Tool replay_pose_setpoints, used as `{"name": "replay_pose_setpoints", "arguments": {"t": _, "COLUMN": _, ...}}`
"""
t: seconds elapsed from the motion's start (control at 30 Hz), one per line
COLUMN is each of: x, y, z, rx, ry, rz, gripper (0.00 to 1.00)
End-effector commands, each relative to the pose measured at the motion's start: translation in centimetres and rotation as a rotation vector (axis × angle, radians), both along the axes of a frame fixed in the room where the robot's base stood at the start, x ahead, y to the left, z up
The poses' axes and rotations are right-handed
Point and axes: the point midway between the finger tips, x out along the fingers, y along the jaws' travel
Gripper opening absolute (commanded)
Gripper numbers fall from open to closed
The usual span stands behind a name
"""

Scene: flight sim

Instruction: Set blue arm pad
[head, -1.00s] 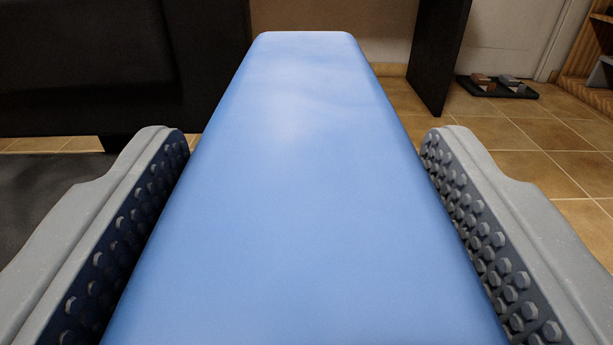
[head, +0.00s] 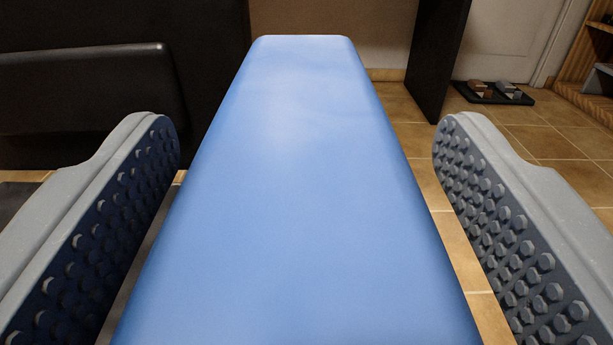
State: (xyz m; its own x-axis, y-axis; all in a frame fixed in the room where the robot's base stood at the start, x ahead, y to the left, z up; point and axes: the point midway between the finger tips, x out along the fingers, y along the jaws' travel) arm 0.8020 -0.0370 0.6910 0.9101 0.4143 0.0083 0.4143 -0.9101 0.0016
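The blue arm pad (head: 300,190) is a long, smooth, rounded slab that runs from the bottom of the head view away from me to its far end near the top middle. My gripper (head: 305,150) is open, with one grey studded finger on each side of the pad. A gap shows between the right finger and the pad, with floor visible through it. A narrower gap shows on the left. What the pad rests on is hidden beneath it.
A black sofa-like piece (head: 85,95) stands at the left. A dark upright panel (head: 436,60) stands beyond the pad to the right. A small dark tray (head: 493,93) with shoe-like items lies on the tiled floor (head: 545,145). A wooden shelf (head: 590,60) is at far right.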

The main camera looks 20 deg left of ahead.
Motion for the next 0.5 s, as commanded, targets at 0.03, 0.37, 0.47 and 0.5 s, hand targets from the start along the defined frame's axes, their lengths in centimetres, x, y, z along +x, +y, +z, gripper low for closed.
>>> {"name": "replay_pose_setpoints", "arguments": {"t": 0.03, "x": 0.0, "y": 0.0, "z": 0.2, "rx": 0.0, "ry": -0.001, "rz": -0.001, "gripper": 0.85}}
{"name": "replay_pose_setpoints", "arguments": {"t": 0.37, "x": -0.2, "y": -0.1, "z": -0.2, "rx": -0.001, "ry": 0.007, "rz": 0.001, "gripper": 0.85}}
{"name": "replay_pose_setpoints", "arguments": {"t": 0.47, "x": -0.8, "y": -0.4, "z": -0.3, "rx": -0.001, "ry": 0.008, "rz": 0.0, "gripper": 0.85}}
{"name": "replay_pose_setpoints", "arguments": {"t": 0.5, "x": -1.3, "y": -0.6, "z": -0.3, "rx": -0.002, "ry": 0.009, "rz": 0.0, "gripper": 0.85}}
